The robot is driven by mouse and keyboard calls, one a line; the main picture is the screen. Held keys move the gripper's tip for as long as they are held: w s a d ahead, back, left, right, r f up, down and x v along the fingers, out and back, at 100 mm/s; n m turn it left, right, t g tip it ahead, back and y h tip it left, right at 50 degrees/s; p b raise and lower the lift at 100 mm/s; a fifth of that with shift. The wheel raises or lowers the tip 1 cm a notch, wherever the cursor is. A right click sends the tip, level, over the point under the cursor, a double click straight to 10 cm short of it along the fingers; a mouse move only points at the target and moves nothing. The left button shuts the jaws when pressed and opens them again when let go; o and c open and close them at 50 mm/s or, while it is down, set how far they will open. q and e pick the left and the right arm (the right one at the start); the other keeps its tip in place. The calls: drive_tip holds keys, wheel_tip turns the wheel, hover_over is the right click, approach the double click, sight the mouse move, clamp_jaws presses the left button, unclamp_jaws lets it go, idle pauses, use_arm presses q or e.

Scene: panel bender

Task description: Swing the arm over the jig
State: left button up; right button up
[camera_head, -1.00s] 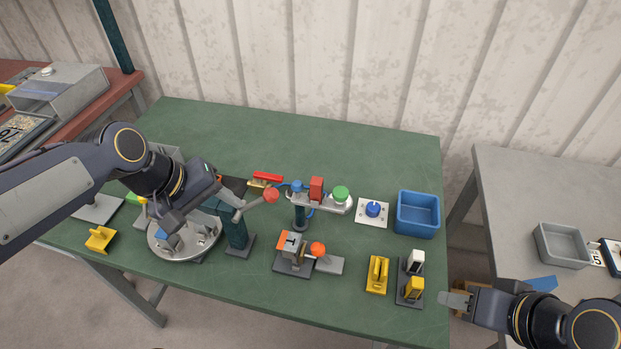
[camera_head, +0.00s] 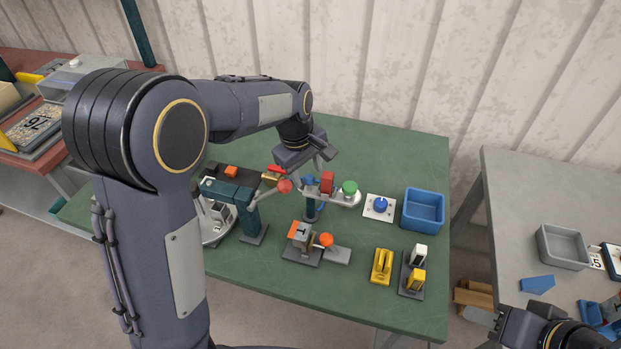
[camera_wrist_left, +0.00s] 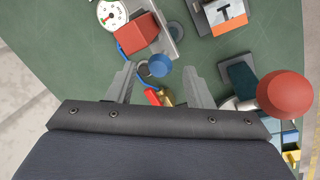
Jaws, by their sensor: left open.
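The jig (camera_head: 302,256), a grey base with a T-marked block, an orange piece and an orange ball, stands in front, apart from the bar. My left gripper (camera_head: 325,154) is open and empty above and behind the post. In the left wrist view, its fingers (camera_wrist_left: 162,75) frame the blue knob, apparently without touching. My right gripper (camera_head: 483,317) is low at the right.
A teal press with a red ball lever (camera_head: 285,186) stands close left of the post. My left forearm hides the table's left part.

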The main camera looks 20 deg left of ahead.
sight(309, 177)
use_arm(q)
drive_tip(key=shift+w+d+f, duration=0.15)
drive_tip(key=shift+f, duration=0.8)
drive_tip(key=shift+w+d+f, duration=0.1)
drive_tip(key=shift+f, duration=0.8)
clamp_jaws()
